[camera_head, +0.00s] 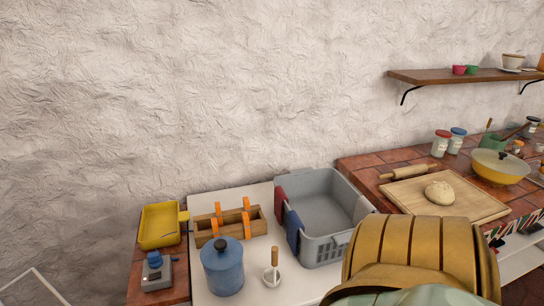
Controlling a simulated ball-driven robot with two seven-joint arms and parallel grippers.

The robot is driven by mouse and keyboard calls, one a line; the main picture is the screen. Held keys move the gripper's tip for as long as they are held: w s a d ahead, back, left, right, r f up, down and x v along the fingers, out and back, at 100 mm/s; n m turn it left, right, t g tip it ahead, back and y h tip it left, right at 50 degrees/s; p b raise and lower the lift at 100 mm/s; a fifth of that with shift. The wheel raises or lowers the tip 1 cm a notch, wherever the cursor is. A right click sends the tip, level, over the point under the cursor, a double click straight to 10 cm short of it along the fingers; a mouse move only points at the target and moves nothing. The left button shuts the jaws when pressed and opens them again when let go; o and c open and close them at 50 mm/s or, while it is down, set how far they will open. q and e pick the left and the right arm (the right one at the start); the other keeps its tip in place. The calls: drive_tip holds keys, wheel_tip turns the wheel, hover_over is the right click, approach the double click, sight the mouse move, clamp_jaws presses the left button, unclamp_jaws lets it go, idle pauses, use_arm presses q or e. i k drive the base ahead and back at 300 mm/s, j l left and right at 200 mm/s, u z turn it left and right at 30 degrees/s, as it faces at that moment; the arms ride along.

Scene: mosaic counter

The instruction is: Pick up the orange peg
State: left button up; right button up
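Several orange pegs stand upright in a wooden box (230,227) on the white counter top. One orange peg (246,222) is at the front right of the box, and another orange peg (214,227) is at the front left. Two more orange pieces show at the back of the box. I cannot tell which one the task means. Neither of my grippers is in view, and nothing is seen holding a peg.
A blue lidded pot (222,268) stands in front of the box, beside a small white mortar and pestle (272,276). A grey basket (325,215) with cloths over its edge is to the right. A yellow container (159,225) and a grey device (157,271) are to the left.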

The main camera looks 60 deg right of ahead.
sight(215, 230)
drive_tip(key=z, duration=1.45)
drive_tip(key=j+u, duration=0.55)
drive_tip(key=u, duration=0.15)
drive_tip(key=j+u, duration=0.3)
drive_tip(key=z, duration=1.4)
